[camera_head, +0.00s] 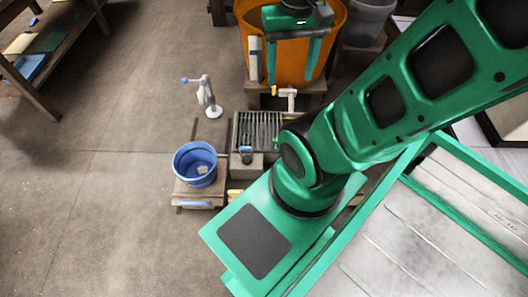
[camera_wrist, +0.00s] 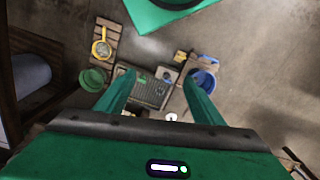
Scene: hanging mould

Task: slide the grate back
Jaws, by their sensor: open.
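The grate (camera_head: 258,131) is a dark slatted panel in a grey frame on the floor, near the middle of the head view. In the wrist view it lies below and between my fingers (camera_wrist: 150,93). My gripper (camera_head: 292,82) is open, with two green fingers pointing down, and appears in front of the orange tub in the head view. In the wrist view the fingers (camera_wrist: 157,78) spread on either side of the grate, with nothing between them. The gripper appears well above the grate and apart from it. My arm hides the grate's right side in the head view.
A blue bucket (camera_head: 195,163) stands on a wooden stand left of the grate. A grey block (camera_head: 246,167) sits at its near edge. A white stand (camera_head: 207,96) is at back left. The orange tub (camera_head: 333,50) is behind. Open floor lies left.

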